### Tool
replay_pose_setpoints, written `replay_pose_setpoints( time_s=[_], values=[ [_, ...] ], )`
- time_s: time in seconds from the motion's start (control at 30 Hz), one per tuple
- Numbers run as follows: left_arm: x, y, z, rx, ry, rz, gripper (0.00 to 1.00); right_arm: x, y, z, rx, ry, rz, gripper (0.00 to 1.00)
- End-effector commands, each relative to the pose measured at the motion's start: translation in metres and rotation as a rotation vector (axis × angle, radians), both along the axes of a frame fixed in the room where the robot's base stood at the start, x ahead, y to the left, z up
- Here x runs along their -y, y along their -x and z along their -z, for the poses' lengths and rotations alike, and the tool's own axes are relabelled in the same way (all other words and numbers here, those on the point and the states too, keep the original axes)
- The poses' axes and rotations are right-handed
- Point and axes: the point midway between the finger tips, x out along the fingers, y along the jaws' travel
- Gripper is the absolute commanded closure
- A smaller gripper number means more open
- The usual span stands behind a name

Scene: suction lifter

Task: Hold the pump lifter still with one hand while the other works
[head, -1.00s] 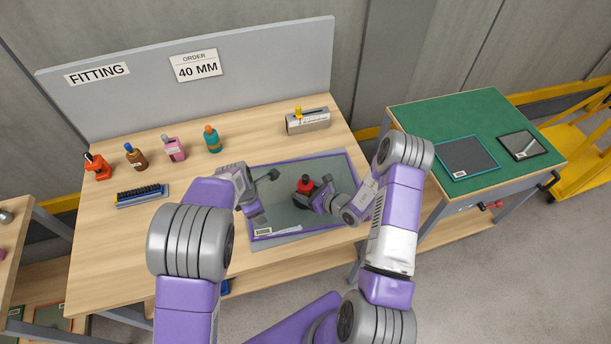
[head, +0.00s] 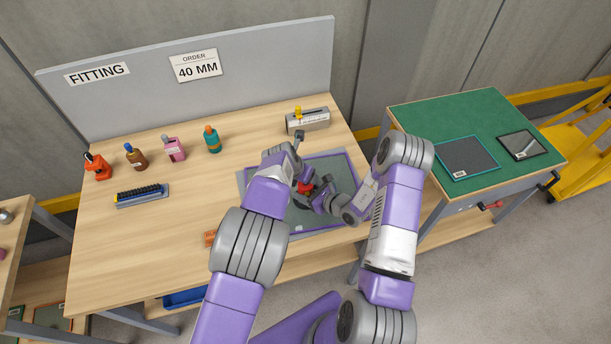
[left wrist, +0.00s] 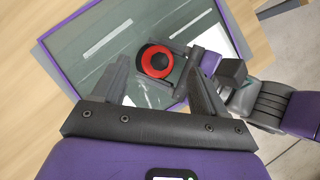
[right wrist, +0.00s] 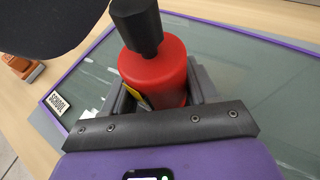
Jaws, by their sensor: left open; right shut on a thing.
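The pump lifter (head: 305,188) is a red body standing on the purple-framed glass panel (head: 345,165). The right wrist view shows its red body (right wrist: 158,75) with a black knob on top. My right gripper (head: 313,197) is shut on the body from the right, low down. My left gripper (head: 303,163) is open above and beside the lifter. In the left wrist view, the lifter shows from above as a red ring (left wrist: 157,61) with a dark centre, between the two open fingers. No contact by the left fingers is clear. The left arm hides part of the panel.
A grey box with a yellow knob (head: 307,120) stands behind the panel. Several bottles, including a teal one (head: 212,140), and a black-toothed strip (head: 141,194) are at the left. An orange item (head: 210,238) lies near the left arm. A green-topped table (head: 450,112) is at the right.

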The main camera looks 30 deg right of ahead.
Motion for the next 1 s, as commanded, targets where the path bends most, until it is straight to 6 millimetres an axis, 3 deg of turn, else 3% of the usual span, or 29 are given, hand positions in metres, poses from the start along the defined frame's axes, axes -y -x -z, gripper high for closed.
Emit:
replay_pose_setpoints(
  time_s=[0.3,0.77,1.0],
  values=[
    [0.016,-0.009,0.035,-0.002,-0.001,0.000,0.28,0.000,0.000,0.000,0.000,0.000,0.000,0.68],
    [0.019,-0.012,0.042,-0.001,-0.001,0.001,0.28,0.000,0.000,0.000,0.000,0.000,0.000,0.68],
    [0.019,-0.012,0.042,0.000,-0.001,0.001,0.63,0.000,0.000,0.000,0.000,0.000,0.000,0.68]
  ],
)
